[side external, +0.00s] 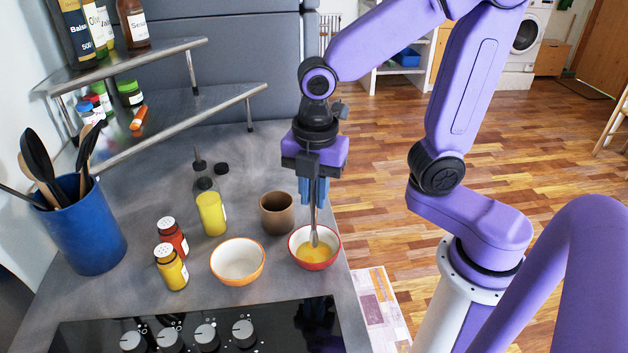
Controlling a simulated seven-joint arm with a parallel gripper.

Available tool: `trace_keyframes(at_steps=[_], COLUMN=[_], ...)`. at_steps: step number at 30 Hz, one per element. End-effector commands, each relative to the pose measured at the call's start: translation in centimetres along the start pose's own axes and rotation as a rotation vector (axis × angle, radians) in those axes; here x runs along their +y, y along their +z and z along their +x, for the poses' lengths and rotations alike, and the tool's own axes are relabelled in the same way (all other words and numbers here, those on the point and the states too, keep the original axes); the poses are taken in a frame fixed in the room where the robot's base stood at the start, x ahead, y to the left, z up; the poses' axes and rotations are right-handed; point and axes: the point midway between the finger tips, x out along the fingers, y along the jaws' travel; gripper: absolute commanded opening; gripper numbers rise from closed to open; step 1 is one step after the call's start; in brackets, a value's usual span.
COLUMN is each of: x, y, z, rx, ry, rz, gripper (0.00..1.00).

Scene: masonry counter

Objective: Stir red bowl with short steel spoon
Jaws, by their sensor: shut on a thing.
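The red bowl (330,257) stands near the right edge of the counter with yellow liquid inside. My gripper (314,192) is above it, pointing down, and is shut on the short steel spoon (314,225). The spoon hangs nearly upright. Its lower end is inside the red bowl and appears to be at the yellow liquid; whether it touches the bottom cannot be told. The top of the spoon's handle is partly hidden between the fingers.
An orange-rimmed white bowl (238,271) stands left of the red bowl, and a brown cup (277,213) behind. A yellow bottle (211,212), red shaker (172,240), yellow shaker (171,270) and blue utensil holder (82,232) are further left. A black cooktop (290,325) lies in front.

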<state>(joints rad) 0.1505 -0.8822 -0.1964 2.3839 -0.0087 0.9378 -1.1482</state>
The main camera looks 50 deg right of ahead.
Motion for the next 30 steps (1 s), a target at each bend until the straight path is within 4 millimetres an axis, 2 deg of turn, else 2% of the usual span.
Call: trace_keyframes(at_steps=[13, 30], x=[-0.1, -0.1], y=[0.0, 0.0], z=[2.7, 3.2], rx=[-0.001, 0.000], ry=[-0.001, 0.001], rz=[0.000, 0.000], gripper=[0.00, 0.00])
